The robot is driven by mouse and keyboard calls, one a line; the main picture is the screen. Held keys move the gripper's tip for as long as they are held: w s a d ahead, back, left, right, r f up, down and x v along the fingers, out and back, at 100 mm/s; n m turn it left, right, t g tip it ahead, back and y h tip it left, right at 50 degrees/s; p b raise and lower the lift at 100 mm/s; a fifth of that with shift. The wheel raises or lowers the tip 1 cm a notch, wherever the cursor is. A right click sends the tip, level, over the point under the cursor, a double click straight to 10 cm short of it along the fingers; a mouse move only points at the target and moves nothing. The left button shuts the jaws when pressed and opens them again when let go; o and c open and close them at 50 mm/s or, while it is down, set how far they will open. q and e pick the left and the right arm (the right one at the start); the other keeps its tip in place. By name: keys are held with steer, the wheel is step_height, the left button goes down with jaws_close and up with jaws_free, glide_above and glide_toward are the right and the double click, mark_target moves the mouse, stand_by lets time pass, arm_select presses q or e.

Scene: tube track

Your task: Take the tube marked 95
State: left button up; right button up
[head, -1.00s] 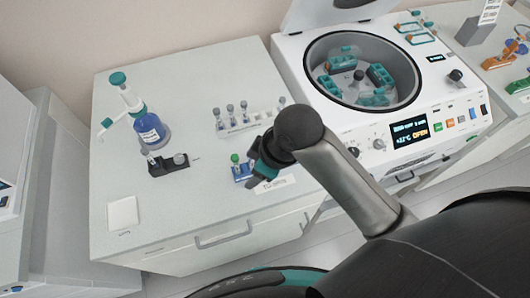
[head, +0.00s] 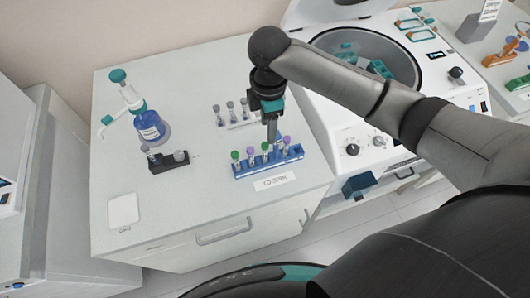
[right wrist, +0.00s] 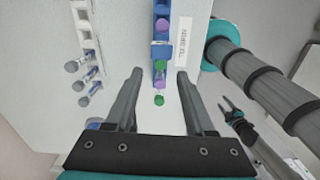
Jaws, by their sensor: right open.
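The number 95 cannot be read on any tube. My right gripper (head: 272,138) points down over the rack, its fingers close to the caps. In the right wrist view my right gripper (right wrist: 160,72) is open, with green and purple caps showing between its fingers and nothing gripped. What appears to be my left gripper (right wrist: 227,103) shows small at the right there; its jaw state is unclear.
A white rack (head: 240,125) with grey-capped tubes stands behind the blue rack. A blue bottle (head: 150,130) and a small black stand (head: 168,163) are at the left. The open centrifuge (head: 340,130) stands at the right. The front left counter is mostly clear.

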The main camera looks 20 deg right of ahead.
mark_target(264, 151)
step_height(264, 151, down, 6)
steer(key=shift+r, duration=0.2)
steer(key=f, duration=0.2)
steer(key=a+f, duration=0.1)
steer(key=f, duration=0.1)
steer(key=shift+s+f, duration=0.1)
steer(key=shift+f, duration=0.65)
steer(key=shift+c, duration=0.2)
jaws_close()
